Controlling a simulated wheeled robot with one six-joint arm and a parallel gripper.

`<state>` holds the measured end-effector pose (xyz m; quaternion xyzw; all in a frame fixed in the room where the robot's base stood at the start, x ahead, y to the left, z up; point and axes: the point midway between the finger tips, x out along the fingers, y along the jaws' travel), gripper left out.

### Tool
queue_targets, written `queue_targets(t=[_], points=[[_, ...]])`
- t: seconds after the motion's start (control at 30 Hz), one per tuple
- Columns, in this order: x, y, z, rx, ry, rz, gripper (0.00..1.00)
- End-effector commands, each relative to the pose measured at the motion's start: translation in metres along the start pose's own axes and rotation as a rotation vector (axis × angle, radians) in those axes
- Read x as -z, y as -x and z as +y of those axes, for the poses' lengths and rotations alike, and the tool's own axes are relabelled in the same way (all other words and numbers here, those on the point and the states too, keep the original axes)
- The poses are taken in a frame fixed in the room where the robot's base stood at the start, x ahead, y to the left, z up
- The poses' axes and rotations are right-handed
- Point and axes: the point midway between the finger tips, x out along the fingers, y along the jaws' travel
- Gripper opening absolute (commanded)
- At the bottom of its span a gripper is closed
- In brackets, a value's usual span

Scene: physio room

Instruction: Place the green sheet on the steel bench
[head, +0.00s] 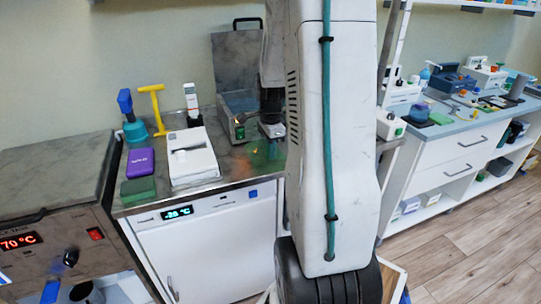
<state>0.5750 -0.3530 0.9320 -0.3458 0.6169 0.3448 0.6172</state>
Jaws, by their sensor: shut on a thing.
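My gripper (271,128) is over the right part of the steel bench (222,183), partly hidden behind my white arm. It is shut on the green sheet (262,153), which looks thin and see-through. The sheet shows just below the gripper, near the bench's front edge. My arm hides its right side, and I cannot tell whether it touches the bench top.
On the bench stand a white device (192,158), a purple box (141,161), a dark green box (138,190), a yellow T-shaped tool (155,105), a blue-topped bottle (130,118) and an open steel box (236,100). A heated unit (60,170) adjoins at left; a cluttered counter (455,125) is at right.

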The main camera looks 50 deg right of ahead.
Motion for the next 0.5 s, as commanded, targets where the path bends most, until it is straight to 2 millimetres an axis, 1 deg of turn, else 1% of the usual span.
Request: queue_targets(t=[0.03,0.13,0.5], points=[[0.000,-0.009,0.001,-0.005,0.000,-0.001,0.00],[0.000,-0.021,0.001,-0.004,0.000,-0.001,0.00],[0.000,-0.024,0.001,-0.001,0.000,0.000,0.00]])
